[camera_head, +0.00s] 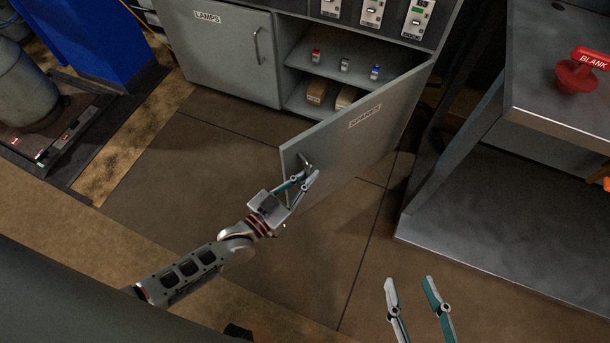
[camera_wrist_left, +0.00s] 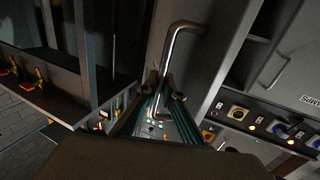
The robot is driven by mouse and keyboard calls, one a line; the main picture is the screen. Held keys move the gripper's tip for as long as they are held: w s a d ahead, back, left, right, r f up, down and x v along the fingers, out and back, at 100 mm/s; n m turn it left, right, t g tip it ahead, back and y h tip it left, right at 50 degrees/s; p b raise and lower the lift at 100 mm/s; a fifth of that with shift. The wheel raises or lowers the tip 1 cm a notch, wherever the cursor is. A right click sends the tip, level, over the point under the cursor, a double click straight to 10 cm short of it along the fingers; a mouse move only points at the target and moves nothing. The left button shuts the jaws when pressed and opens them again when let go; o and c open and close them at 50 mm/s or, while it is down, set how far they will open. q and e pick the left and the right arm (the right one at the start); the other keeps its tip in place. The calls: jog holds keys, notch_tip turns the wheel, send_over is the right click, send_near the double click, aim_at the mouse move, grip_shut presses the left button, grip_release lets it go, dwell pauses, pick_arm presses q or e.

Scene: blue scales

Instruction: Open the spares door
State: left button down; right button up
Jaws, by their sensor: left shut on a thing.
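The spares door (camera_head: 362,128), a grey panel labelled SPARES, stands swung well out from the cabinet. Its interior shows behind it. My left gripper (camera_head: 304,168) is at the door's free edge, shut on the door handle. In the left wrist view the metal bar handle (camera_wrist_left: 172,62) runs down between the fingers (camera_wrist_left: 160,92). My right gripper (camera_head: 408,284) is open and empty over the floor at the bottom right, away from the door.
Inside the cabinet, small red, grey and blue-topped items stand on the shelf (camera_head: 335,72), with boxes (camera_head: 318,91) below. The lamps door (camera_head: 222,48) is shut on the left. A metal bench (camera_head: 560,110) with a red BLANK piece (camera_head: 577,76) stands right. Floor in front is clear.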

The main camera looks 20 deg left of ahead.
pick_arm(q)
jog(key=shift+f, duration=0.1)
dwell(0.4)
jog(key=c, duration=2.5)
grip_release()
jog(key=shift+s, duration=0.1)
jog(key=shift+v, duration=3.7)
